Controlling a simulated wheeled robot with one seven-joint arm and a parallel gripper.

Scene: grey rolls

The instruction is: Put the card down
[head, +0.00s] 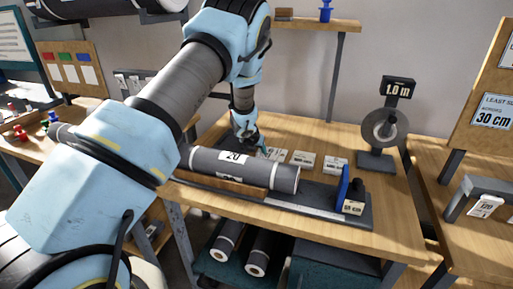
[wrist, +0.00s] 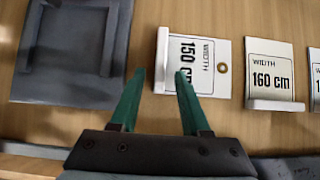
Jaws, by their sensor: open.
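The white card marked WIDTH 150 cm (wrist: 207,72) lies on the wooden table in the wrist view, turned sideways, with a raised white strip along its left edge. My gripper (wrist: 159,72) is open. Its green fingers are on either side of the strip, and the right fingertip overlaps the card's lower part. I cannot tell whether a finger touches it. In the head view the gripper (head: 256,150) is low behind the grey roll, at a card (head: 275,153) partly hidden by it.
A card marked 160 cm (wrist: 270,72) lies just right, with another beyond it. A dark grey stand (wrist: 65,90) is on the left. The grey roll (head: 225,166) lies in front of the gripper. A tape stand (head: 377,158) stands at the back right.

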